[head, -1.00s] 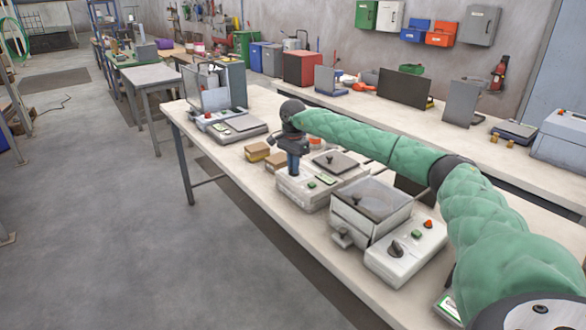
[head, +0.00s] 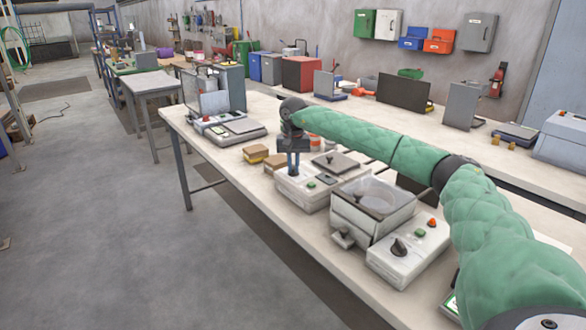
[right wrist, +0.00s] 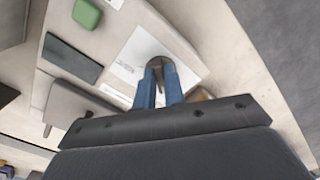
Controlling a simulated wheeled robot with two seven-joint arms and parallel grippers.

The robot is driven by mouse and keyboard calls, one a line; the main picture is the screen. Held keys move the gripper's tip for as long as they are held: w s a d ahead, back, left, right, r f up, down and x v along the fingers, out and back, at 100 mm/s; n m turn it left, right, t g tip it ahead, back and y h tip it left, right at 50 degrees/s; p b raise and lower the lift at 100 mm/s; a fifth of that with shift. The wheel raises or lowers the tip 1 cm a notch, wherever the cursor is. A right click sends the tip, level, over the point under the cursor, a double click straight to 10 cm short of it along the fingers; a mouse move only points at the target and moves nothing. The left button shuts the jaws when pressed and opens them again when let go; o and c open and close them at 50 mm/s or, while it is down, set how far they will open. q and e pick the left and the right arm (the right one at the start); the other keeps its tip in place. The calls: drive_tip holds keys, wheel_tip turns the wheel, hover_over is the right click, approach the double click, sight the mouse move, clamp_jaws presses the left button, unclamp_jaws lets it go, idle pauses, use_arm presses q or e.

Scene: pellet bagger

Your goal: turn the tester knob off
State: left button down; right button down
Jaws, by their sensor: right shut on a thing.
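The tester (head: 308,193) is a pale box on the near bench with a green button, a dark display and a grey lid. Its dark round knob (right wrist: 159,60) shows in the right wrist view, on a white labelled panel. My right gripper (head: 293,173) points down over the tester's left end. In the right wrist view its blue fingers (right wrist: 161,77) are shut on the knob, one on each side. My left gripper is not in view.
Right of the tester stands a machine with a clear-topped bin (head: 372,207) and a control box (head: 405,257) with its own black knob. Small cardboard boxes (head: 256,153) and a scale (head: 237,128) stand to the left. My right arm stretches over the bench.

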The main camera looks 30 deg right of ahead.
sight(293, 167)
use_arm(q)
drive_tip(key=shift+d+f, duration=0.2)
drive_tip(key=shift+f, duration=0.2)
use_arm(e)
drive_tip(key=shift+n, duration=0.6)
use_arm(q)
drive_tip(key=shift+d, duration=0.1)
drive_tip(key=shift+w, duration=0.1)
use_arm(e)
drive_tip(key=c, duration=1.5)
unclamp_jaws()
